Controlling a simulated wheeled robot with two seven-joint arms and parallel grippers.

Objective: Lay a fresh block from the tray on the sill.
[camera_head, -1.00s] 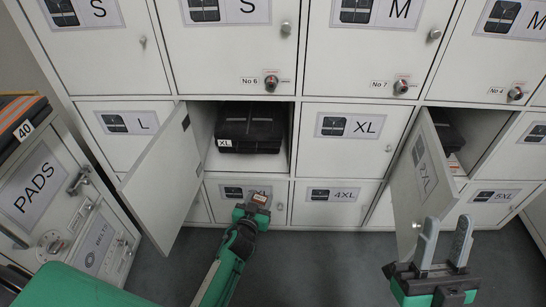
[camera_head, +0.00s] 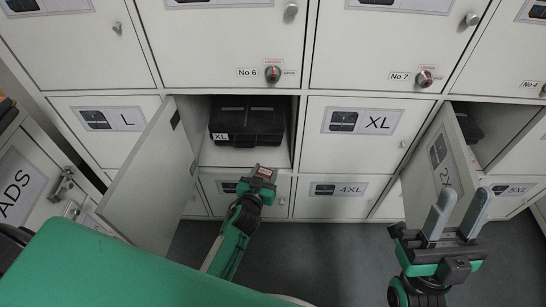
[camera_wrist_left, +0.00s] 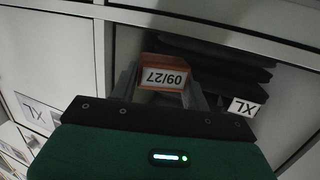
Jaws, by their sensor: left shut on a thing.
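My left gripper (camera_head: 260,180) is shut on a small orange-brown block (camera_head: 265,172). In the left wrist view, the block (camera_wrist_left: 165,77) sits between the fingers, with a white label reading 09/27 upside down. The gripper is just in front of the open XL compartment, near its bare front sill (camera_head: 222,158); I cannot tell whether the block touches it. Folded black workwear (camera_head: 246,122) with an XL tag lies behind the sill. My right gripper (camera_head: 456,205) is open and empty, in front of the right-hand open locker. I cannot make out a tray.
The XL compartment's door (camera_head: 150,180) stands open to the left of my left arm. Another open door (camera_head: 436,165) stands behind my right gripper. Closed lockers surround both openings. A PADS cabinet (camera_head: 30,180) stands at the left. The grey floor (camera_head: 320,260) between my arms is clear.

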